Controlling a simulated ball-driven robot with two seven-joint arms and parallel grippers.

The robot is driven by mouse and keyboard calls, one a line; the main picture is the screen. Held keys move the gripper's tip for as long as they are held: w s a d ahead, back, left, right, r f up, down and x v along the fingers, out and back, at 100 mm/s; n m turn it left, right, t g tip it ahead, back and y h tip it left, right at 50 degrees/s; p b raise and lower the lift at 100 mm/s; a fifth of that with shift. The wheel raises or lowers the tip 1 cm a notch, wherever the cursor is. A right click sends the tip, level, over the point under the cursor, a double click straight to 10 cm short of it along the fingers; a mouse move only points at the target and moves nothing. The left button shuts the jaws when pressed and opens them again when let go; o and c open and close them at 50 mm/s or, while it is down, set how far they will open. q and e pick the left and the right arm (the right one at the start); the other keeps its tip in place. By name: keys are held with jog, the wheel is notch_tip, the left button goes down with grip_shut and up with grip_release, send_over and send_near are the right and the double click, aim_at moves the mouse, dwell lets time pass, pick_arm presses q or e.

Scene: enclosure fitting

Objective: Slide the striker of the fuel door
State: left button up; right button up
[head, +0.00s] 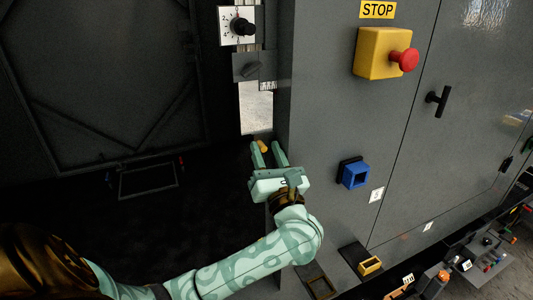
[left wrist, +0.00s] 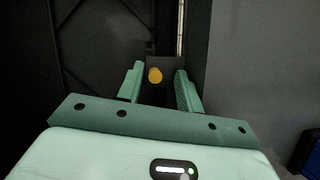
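A small orange-yellow knob (head: 263,147) shows at the fingertips of my left gripper (head: 268,152) in the head view, low beside the edge of the grey cabinet. In the left wrist view the orange knob (left wrist: 155,75) sits on a dark block (left wrist: 166,66) straight ahead, between the two fingers of my left gripper (left wrist: 158,84). The fingers are apart, and I see no clear contact with the knob or block. I cannot tell for sure that this knob is the striker. My right gripper is not in view.
A grey cabinet wall (head: 330,110) stands just right of the gripper, with a blue square socket (head: 356,175) and a yellow box with a red button (head: 384,53). A dial (head: 237,25) is above. A dark braced panel (head: 105,80) fills the left.

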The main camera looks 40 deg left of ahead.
pick_arm(q)
jog(key=shift+s+d+f, duration=0.15)
jog(key=shift+f, duration=0.05)
jog(key=b+v, duration=0.2)
jog(key=v, duration=1.3)
jog(key=shift+s+d, duration=0.25)
jog(key=shift+d, duration=0.1)
jog(key=shift+f, duration=0.1)
